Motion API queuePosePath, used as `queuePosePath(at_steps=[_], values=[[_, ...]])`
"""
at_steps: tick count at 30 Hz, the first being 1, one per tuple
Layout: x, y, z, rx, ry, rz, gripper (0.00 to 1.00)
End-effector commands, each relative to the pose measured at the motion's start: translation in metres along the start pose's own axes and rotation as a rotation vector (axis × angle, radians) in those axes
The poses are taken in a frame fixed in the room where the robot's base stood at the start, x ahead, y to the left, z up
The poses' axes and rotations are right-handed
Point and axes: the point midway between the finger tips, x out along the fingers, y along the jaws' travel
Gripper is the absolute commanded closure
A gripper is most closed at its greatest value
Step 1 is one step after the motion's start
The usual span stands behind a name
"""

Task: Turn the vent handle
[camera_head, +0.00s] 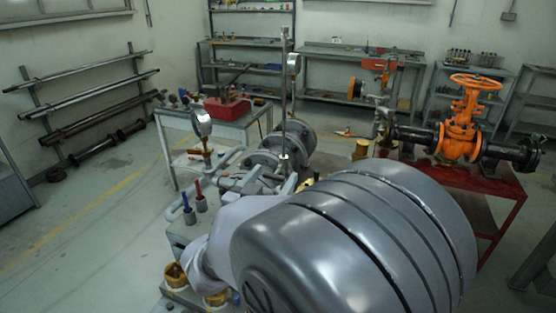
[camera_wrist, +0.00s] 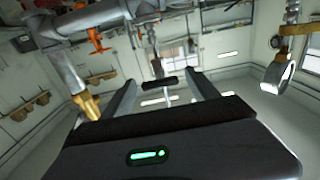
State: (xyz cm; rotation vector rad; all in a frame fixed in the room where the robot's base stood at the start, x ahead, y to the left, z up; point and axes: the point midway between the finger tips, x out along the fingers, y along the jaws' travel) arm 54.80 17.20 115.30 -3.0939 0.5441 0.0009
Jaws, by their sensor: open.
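In the wrist view my gripper (camera_wrist: 163,92) is open, with one finger on each side of a small dark crossbar handle (camera_wrist: 159,82) on a thin silver stem. This may be the vent handle; no label shows. The handle appears in the gap between the fingers, and I see no contact; its depth relative to the fingertips is unclear. In the head view my large grey arm link covers much of the foreground, and I cannot clearly make out the gripper or this handle.
A pressure gauge (camera_head: 203,122) stands left of the grey piping (camera_head: 262,160); a gauge (camera_wrist: 278,78) also hangs at right in the wrist view. Red and blue handles (camera_head: 192,192) stand nearby. An orange gate valve (camera_head: 462,130) sits on a red bench. Floor at left is clear.

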Motion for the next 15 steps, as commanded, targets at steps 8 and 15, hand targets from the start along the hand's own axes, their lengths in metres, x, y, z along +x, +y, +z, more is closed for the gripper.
queuePosePath(at_steps=[8,15], values=[[0.0078,0.0001,0.0000,0.000,-0.001,0.000,0.31],[0.0075,0.0002,-0.0001,0.000,0.000,0.000,0.62]])
